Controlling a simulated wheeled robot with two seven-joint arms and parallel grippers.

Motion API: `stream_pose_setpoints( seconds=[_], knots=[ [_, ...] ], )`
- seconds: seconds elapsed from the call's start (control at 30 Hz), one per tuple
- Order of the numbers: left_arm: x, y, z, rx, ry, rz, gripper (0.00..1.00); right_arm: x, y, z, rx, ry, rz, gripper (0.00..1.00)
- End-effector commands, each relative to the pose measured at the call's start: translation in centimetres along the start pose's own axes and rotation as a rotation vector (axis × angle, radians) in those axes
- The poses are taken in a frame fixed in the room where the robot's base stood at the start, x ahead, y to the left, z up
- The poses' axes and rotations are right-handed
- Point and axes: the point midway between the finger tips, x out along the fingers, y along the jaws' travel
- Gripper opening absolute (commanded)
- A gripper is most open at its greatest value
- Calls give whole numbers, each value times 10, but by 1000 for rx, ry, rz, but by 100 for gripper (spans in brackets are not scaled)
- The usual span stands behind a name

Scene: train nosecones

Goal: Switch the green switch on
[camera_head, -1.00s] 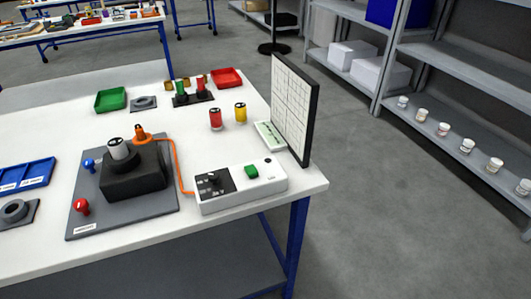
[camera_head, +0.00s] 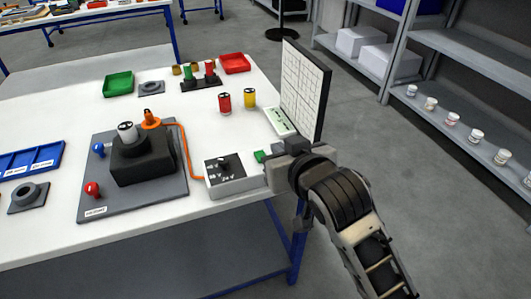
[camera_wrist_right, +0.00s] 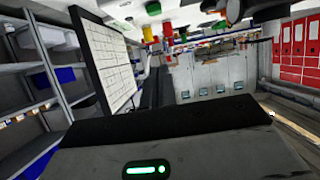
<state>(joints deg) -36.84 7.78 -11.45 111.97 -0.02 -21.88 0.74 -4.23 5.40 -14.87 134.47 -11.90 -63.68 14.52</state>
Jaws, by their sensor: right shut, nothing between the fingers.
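My right gripper (camera_head: 274,160) is at the box's right end, right beside the switch, and covers that end of the box. It is shut and empty. I cannot tell whether it touches the switch. In the right wrist view the gripper's dark body fills the bottom, and neither its fingertips nor the switch shows. My left gripper is not in view.
A gridded board (camera_head: 305,90) stands upright just behind the gripper. An orange cable (camera_head: 186,150) runs from the box to a black block (camera_head: 140,165) on a grey plate. Red and yellow cylinders (camera_head: 250,97) stand farther back. Shelves are at the right.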

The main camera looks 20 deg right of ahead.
Motion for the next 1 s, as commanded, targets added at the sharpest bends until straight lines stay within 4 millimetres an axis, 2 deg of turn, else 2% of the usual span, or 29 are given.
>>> stream_pose_setpoints(
  seconds=[0.47, 0.53, 0.7, 1.0],
  knots=[
    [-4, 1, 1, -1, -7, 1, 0, 96, 0, 1, -2, -4, 0, 0],
    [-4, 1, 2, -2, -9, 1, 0, 96, 0, 18, -3, -9, 0, 0],
    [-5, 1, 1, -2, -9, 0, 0, 100, 0, 35, -2, -6, 0, 0],
    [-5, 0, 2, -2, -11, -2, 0, 102, 0, 41, -1, -3, -1, 0]
  ],
)
